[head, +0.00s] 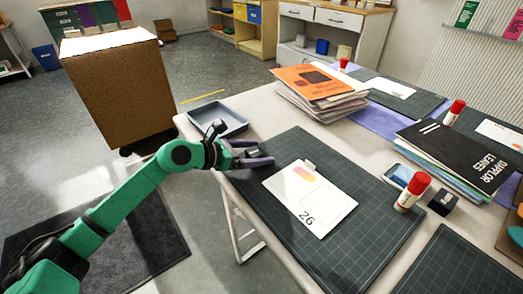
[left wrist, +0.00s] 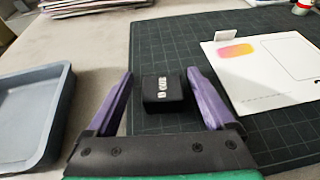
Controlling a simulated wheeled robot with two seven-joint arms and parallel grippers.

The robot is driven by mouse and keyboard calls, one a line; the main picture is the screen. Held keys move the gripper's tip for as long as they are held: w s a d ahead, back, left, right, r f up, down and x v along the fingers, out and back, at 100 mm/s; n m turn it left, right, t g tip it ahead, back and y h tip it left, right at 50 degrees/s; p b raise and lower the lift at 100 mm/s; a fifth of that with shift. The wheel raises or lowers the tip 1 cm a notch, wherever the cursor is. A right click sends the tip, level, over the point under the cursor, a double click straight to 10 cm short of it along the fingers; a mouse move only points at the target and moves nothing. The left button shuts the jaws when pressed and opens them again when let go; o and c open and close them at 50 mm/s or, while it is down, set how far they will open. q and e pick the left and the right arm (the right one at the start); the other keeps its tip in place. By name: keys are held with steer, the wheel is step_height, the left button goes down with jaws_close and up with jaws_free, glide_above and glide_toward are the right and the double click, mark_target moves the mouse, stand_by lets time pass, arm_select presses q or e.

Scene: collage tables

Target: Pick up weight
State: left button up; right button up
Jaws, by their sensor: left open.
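A small black block-shaped weight (left wrist: 167,94) with white markings lies at the edge of the dark green cutting mat (left wrist: 270,135) in the left wrist view. In the head view the weight (head: 252,152) is partly hidden by my purple fingers. My left gripper (head: 263,151) is open at the mat's left edge. In the left wrist view its fingers (left wrist: 160,73) stand on either side of the weight, with a gap on both sides. A second small black block (head: 443,202) with a pale marking stands by a glue stick at the right. My right gripper is not in view.
A grey-blue tray (head: 228,128) sits left of the mat, close to my left gripper. A white card (head: 325,200) lies on the mat. Stacked folders (head: 318,105), a red-capped glue stick (head: 412,192) and black folders (head: 455,155) stand farther off.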

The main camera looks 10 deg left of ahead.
mark_target(254, 152)
arm_select(q)
steer(key=shift+s+a+r, duration=0.15)
steer(key=shift+s+r, duration=0.05)
steer(key=shift+s, duration=0.1)
steer(key=shift+c, duration=0.6)
steer(key=shift+s+a+r, duration=0.15)
steer(key=shift+s, duration=0.1)
steer(key=c, duration=0.5)
steer(key=shift+w, duration=0.1)
jaws_close()
steer(key=shift+r, duration=0.1)
step_height(254, 152, up, 20)
steer(key=p, duration=0.3)
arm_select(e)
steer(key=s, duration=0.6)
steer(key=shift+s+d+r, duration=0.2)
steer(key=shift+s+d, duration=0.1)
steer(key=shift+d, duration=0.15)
